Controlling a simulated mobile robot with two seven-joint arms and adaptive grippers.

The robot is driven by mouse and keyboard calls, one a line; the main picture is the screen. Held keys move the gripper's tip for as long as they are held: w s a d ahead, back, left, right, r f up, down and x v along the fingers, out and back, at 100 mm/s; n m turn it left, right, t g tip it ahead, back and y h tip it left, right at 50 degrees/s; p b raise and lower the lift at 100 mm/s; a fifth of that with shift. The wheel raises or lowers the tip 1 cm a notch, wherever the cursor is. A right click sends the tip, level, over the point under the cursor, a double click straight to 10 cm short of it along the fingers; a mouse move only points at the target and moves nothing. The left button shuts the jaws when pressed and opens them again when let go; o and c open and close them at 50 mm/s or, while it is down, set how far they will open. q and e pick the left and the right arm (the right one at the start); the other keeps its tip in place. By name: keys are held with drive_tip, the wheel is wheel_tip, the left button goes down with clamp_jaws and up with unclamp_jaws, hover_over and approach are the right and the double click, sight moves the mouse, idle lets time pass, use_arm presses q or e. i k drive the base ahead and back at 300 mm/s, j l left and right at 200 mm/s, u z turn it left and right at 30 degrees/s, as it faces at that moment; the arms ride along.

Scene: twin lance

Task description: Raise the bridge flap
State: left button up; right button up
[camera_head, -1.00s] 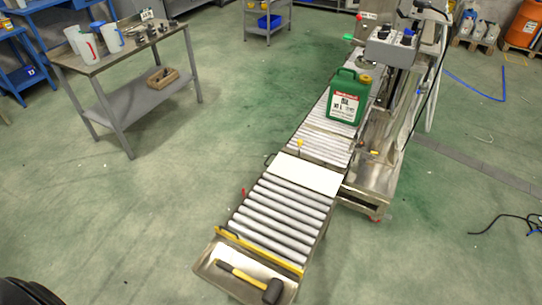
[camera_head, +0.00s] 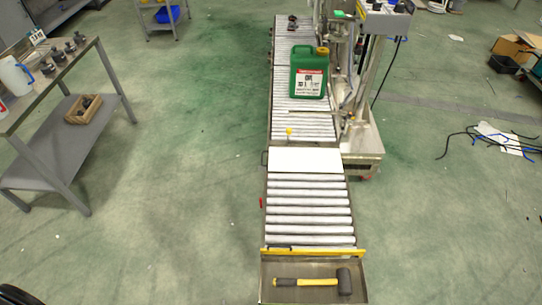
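A flat white plate (camera_head: 304,160), which looks like the bridge flap, lies between the near roller section (camera_head: 308,212) and the far roller conveyor (camera_head: 300,122). It appears flat, about level with the rollers. A small dark handle or bracket (camera_head: 264,158) shows at its left edge. A yellow-topped pin or knob (camera_head: 289,132) stands just beyond the plate. Neither of my grippers is in view.
A green canister (camera_head: 308,78) stands on the far conveyor. A yellow bar (camera_head: 313,252) crosses the near end, before a tray with a mallet (camera_head: 315,282). A machine frame (camera_head: 362,140) stands at right, a grey workbench (camera_head: 62,110) at left. Floor beside the rollers is clear.

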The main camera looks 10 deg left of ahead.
sight(280, 159)
drive_tip(key=i+j, duration=0.1)
drive_tip(key=j, duration=0.3)
drive_tip(key=i+j+z, duration=0.1)
drive_tip(key=j, duration=0.3)
drive_tip(key=i+j, duration=0.1)
drive_tip(key=j, duration=0.3)
drive_tip(key=i+j+z, duration=0.1)
drive_tip(key=j, duration=0.3)
drive_tip(key=i, duration=0.35)
drive_tip(key=i+j+z, duration=0.15)
drive_tip(key=j+z, duration=0.15)
drive_tip(key=i+j+z, duration=0.1)
drive_tip(key=j+z, duration=0.25)
drive_tip(key=i+j+z, duration=0.4)
drive_tip(key=j, duration=0.15)
drive_tip(key=j+z, duration=0.15)
drive_tip(key=j, duration=0.15)
